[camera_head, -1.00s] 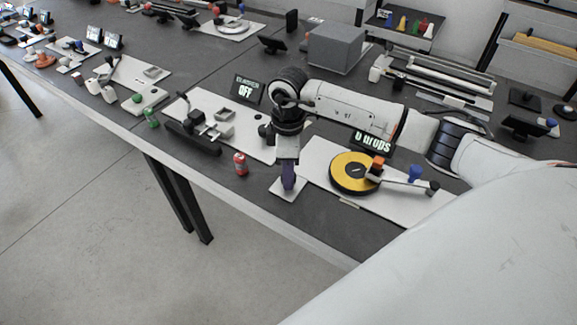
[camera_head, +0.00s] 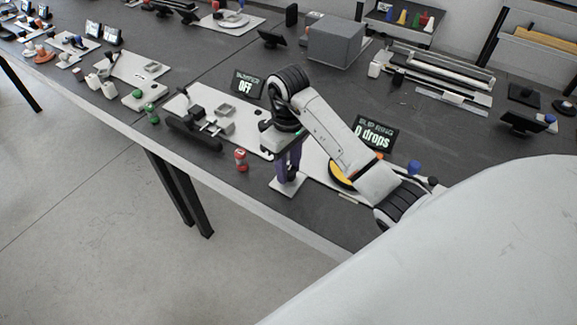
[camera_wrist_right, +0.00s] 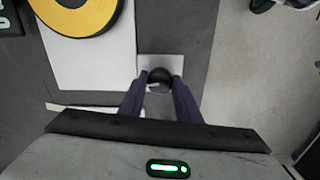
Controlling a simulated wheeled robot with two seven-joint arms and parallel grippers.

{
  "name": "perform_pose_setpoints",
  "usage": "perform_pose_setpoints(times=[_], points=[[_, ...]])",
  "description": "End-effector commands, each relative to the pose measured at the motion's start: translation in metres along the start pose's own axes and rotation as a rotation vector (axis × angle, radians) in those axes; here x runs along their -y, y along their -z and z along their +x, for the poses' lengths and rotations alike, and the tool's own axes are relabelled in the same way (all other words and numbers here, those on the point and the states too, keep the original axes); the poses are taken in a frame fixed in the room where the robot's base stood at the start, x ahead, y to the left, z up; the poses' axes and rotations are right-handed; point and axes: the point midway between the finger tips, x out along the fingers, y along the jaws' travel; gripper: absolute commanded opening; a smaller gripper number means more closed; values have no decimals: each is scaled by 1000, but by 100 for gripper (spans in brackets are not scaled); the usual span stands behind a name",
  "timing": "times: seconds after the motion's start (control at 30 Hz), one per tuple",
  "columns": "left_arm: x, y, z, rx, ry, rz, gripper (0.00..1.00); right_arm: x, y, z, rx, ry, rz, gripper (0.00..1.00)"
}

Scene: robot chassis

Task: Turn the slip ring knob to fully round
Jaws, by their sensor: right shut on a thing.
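The slip ring knob (camera_wrist_right: 159,75) is a dark round knob on a small white plate (camera_wrist_right: 174,62) in the right wrist view. My right gripper (camera_wrist_right: 160,80) has its purple fingers on either side of the knob and is shut on it. In the head view, my right gripper (camera_head: 288,168) points down at the same small white plate (camera_head: 287,187), and the fingers hide the knob. The slip ring display (camera_head: 375,133) stands behind my arm, its lower line partly cut off before "drops". My left gripper is not in view.
A yellow disc (camera_wrist_right: 75,14) on a white board (camera_wrist_right: 92,55) lies beside the knob; my arm covers much of it in the head view. A red can (camera_head: 241,160) stands left of the gripper. The table's front edge is close. A grey box (camera_head: 337,41) stands further back.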

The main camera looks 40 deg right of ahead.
Motion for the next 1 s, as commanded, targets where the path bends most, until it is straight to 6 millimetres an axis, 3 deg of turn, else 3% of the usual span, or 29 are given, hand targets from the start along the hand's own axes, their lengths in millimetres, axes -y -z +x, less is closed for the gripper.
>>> perform_pose_setpoints(times=[0.47,0.5,0.6,1.0], points=[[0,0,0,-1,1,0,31,-1,1,-2,-5,-3,15,8],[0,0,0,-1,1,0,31,-1,1,-2,-5,-3,15,32],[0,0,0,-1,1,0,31,-1,1,-2,-5,-2,15,49],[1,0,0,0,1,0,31,4,6,-7,-5,-1,4,49]])
